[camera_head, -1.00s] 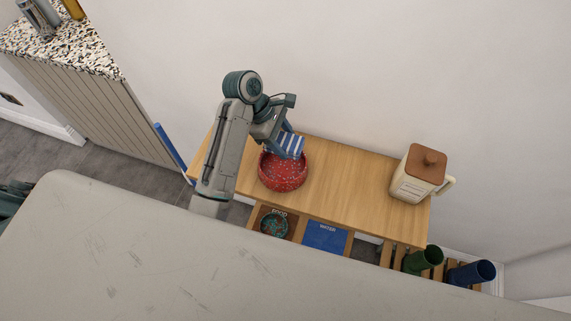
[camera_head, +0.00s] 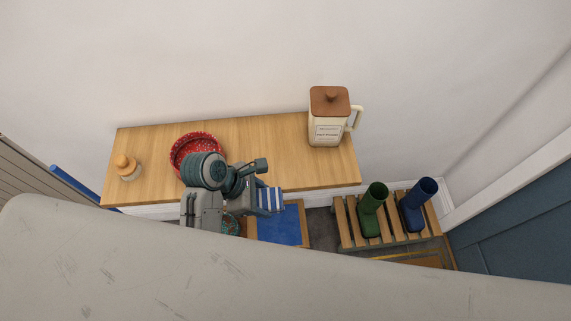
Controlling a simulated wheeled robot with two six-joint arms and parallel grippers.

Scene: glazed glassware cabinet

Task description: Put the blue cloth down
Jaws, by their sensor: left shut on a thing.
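The blue cloth (camera_head: 272,200), with blue and white stripes, is in my left gripper (camera_head: 259,197). The gripper is shut on it. Cloth and gripper show in front of the wooden bench's front edge, over the upper left of the blue mat (camera_head: 279,227). How high the cloth is above the mat I cannot tell. Part of the cloth is hidden by the gripper. My right gripper is not in view.
A red speckled bowl (camera_head: 193,147), an orange-topped jar (camera_head: 127,168) and a cream canister (camera_head: 326,128) stand on the wooden bench (camera_head: 250,140). Green (camera_head: 372,205) and blue boots (camera_head: 415,205) stand on a slatted rack (camera_head: 345,222) at right. The bench middle is clear.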

